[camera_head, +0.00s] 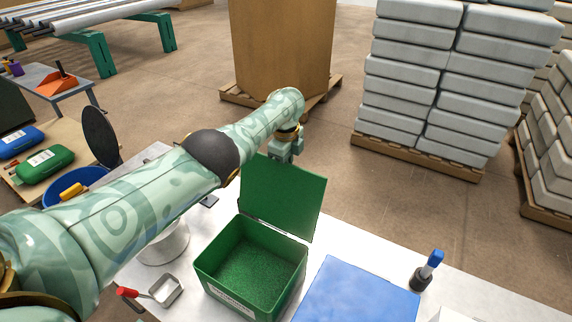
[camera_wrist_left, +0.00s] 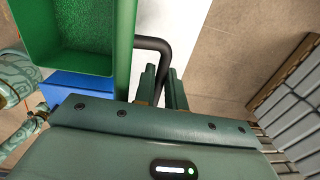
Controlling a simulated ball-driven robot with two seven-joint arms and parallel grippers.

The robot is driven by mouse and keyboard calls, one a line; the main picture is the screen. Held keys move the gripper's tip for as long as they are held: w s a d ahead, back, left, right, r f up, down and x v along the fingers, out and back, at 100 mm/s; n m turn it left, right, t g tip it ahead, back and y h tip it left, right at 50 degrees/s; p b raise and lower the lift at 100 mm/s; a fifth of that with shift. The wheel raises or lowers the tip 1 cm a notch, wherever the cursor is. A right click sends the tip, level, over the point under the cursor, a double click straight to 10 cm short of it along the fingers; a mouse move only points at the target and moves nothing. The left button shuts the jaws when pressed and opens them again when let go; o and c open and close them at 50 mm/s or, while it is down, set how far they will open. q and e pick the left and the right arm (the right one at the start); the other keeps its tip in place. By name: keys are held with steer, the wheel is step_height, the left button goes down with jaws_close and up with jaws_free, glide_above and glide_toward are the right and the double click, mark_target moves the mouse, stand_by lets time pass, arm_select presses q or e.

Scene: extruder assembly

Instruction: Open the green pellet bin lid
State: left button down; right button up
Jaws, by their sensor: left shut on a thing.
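The green pellet bin (camera_head: 250,270) stands on the bench, with green pellets visible inside. Its lid (camera_head: 282,195) is raised, standing roughly upright at the bin's back edge. My left gripper (camera_head: 290,152) is behind the lid's upper edge. In the left wrist view the bin (camera_wrist_left: 70,40) is at the upper left, with the lid (camera_wrist_left: 125,50) edge-on beside it. A black handle (camera_wrist_left: 153,43) curves out from the lid, and my left gripper's fingers (camera_wrist_left: 162,88) are shut on it. My right gripper is not in view.
A closed blue bin (camera_head: 358,292) stands right of the green one. Stacked pale bags (camera_head: 450,80) and a large carton (camera_head: 280,45) stand on pallets beyond.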

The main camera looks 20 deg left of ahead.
arm_select(q)
steer(key=shift+w+d+r, duration=0.1)
steer(key=shift+w+r, duration=0.3)
steer(key=shift+r, duration=0.1)
steer(key=c, duration=1.9)
jaws_free()
steer(key=shift+o, duration=1.4)
steer(key=shift+w+f, duration=0.3)
steer(key=shift+w, duration=0.25)
steer(key=shift+s+r, duration=0.1)
steer(key=shift+s, duration=0.15)
steer(key=shift+c, duration=0.7)
